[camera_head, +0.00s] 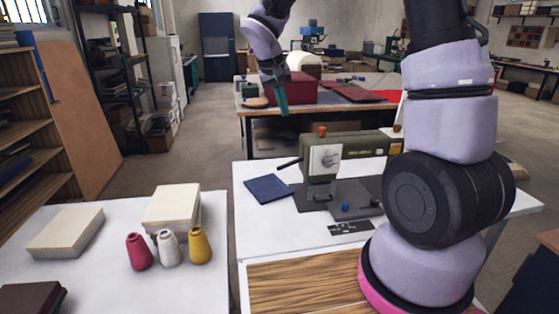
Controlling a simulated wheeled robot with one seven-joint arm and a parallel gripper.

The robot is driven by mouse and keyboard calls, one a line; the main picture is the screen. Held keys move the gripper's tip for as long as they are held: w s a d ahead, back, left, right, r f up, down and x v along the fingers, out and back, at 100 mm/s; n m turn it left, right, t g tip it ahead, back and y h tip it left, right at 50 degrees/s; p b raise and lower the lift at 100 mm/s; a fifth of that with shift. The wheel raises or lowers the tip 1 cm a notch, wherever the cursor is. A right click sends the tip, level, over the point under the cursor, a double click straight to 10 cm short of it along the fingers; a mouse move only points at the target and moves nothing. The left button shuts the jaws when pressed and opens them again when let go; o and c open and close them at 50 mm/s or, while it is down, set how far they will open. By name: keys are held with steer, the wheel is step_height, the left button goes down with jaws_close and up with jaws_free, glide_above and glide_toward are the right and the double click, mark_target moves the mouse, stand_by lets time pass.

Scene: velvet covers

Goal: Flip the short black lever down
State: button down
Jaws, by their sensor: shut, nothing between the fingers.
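An olive-green sewing machine (357,146) stands on the white table. A short black lever (289,163) sticks out to the left of its pale head plate (325,159), sloping slightly down toward its free end. My gripper (282,107) hangs from the arm at the upper middle, with teal fingers pointing down. It is shut and empty. In the picture it is above the lever, with a clear gap between them; the distance in depth is hard to tell. My arm hides the machine's right end.
A dark blue cloth square (268,189) lies left of the machine. An orange knob (320,131) is on top of the head, and a blue knob (345,207) is on the grey bed. Thread cones (168,248) stand on the left table. A dark red box (300,91) sits behind.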

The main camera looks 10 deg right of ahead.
steer(key=n, duration=0.1)
glide_toward(282, 166)
steer(key=shift+h, duration=0.4)
steer(key=x, duration=0.7)
steer(key=shift+w+a, duration=0.1)
steer(key=shift+a, duration=0.2)
steer(key=shift+f, duration=0.1)
steer(key=shift+d+f+h, duration=0.1)
steer(key=shift+f+h, duration=0.85)
steer(key=shift+h, duration=0.25)
steer(key=shift+r, duration=0.15)
